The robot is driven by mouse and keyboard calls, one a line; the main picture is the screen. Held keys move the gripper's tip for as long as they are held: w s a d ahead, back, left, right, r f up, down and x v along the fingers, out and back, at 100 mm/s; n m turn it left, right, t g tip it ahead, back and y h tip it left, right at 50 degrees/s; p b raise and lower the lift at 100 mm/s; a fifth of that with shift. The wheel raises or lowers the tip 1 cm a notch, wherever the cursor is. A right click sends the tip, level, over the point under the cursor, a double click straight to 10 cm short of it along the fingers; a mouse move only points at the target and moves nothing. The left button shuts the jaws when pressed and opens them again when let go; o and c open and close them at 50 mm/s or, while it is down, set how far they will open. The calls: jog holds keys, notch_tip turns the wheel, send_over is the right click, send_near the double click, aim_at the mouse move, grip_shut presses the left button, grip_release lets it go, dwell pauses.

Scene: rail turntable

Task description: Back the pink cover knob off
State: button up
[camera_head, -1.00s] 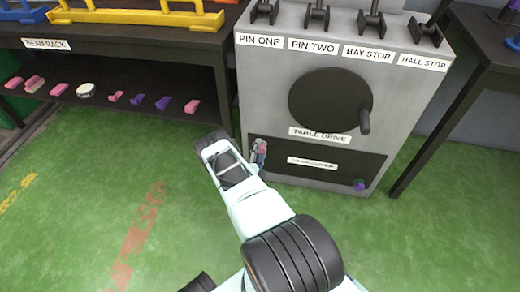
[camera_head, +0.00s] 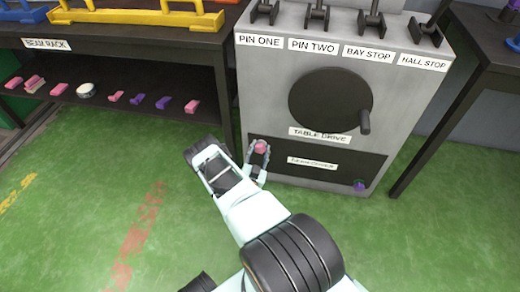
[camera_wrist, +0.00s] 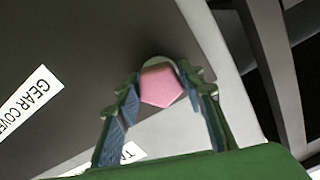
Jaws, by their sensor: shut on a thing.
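The pink cover knob (camera_head: 261,148) is at the upper left corner of the dark gear cover (camera_head: 345,176) on the grey cabinet. In the wrist view the pink knob (camera_wrist: 161,86) sits between the two fingertips, with a pale round edge behind it. My gripper (camera_head: 260,150) is shut on it from the front; in the wrist view my gripper (camera_wrist: 163,92) has a finger on each side of the knob. I cannot tell whether the knob is still seated in the cover. A purple knob (camera_head: 359,185) is at the cover's lower right corner.
A black crank wheel (camera_head: 330,100) with a handle is above the cover. Labelled levers stand on the cabinet top. At left, a dark shelf (camera_head: 120,120) holds several small pink and purple pieces. Green floor is open in front.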

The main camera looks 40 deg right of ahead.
aim_at(262, 126)
jog(key=shift+w+r+n, duration=0.1)
jog(key=shift+n, duration=0.7)
jog(key=shift+d, duration=0.1)
jog(key=o, duration=1.1)
notch_tip(262, 126, up, 10)
jog(key=shift+f, duration=0.1)
